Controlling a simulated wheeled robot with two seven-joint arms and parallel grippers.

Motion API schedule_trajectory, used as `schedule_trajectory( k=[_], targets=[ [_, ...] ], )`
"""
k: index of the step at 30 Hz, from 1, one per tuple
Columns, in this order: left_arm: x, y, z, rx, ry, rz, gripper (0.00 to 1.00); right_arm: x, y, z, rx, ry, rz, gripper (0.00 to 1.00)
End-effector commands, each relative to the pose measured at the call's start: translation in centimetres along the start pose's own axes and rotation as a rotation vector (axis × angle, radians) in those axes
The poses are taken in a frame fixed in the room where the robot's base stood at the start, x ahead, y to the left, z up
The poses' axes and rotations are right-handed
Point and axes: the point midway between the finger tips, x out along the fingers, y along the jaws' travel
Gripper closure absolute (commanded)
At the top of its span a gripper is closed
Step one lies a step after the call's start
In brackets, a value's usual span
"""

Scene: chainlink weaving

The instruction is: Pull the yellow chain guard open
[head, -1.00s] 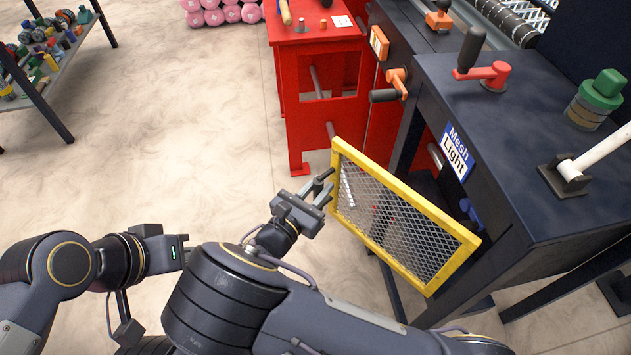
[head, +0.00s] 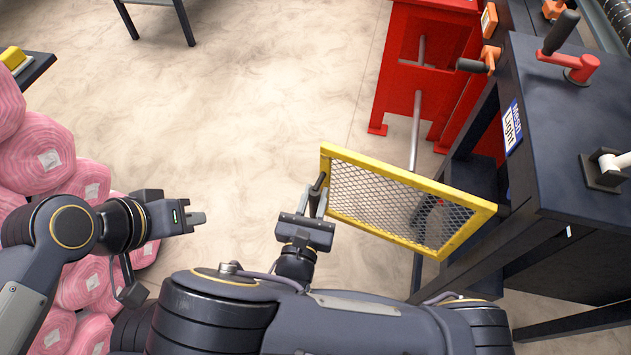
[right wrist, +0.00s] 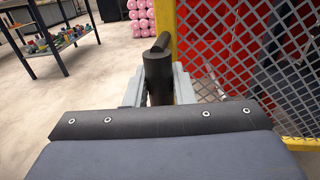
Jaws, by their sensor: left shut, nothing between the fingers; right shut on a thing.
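The yellow chain guard (head: 398,205) is a yellow frame with wire mesh. It stands swung out from the dark machine, its right edge near the machine's side. My right gripper (head: 318,197) is shut on the guard's dark handle (head: 319,183) at the frame's left edge. In the right wrist view the handle (right wrist: 158,78) sits between the two fingers, and the guard's yellow edge (right wrist: 186,50) is just to the right. My left gripper (head: 197,217) is shut and empty, well to the left of the guard.
The dark machine table (head: 565,135) with a red crank (head: 580,66) stands at right. A red machine stand (head: 398,70) is behind the guard. Pink rolls (head: 35,155) are piled at left, close to my left arm. The floor between is clear.

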Motion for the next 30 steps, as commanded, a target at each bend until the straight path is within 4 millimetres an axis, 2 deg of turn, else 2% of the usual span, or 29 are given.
schedule_trajectory(
  k=[7,20,21,24,26,30],
  targets=[
    [0.1,0.0,0.0,0.000,0.000,0.000,1.00,-1.5,-0.3,-0.1,-0.001,0.001,0.049,1.00],
    [0.1,0.0,0.0,0.000,0.000,0.000,1.00,-1.8,-0.4,-0.1,-0.001,0.001,0.057,1.00],
    [0.1,0.0,0.0,0.000,0.000,0.000,1.00,-1.7,-0.4,-0.1,-0.001,0.001,0.057,0.76],
    [0.1,0.0,0.0,0.000,0.000,0.000,1.00,-1.7,-0.4,-0.1,-0.001,0.001,0.056,0.63],
    [0.1,0.0,0.0,0.000,0.000,0.000,1.00,-1.7,-0.4,0.0,-0.001,0.000,0.056,0.58],
    [0.1,0.0,0.0,0.000,0.000,0.000,1.00,-1.7,-0.4,0.0,-0.001,0.000,0.056,0.58]
  ],
)
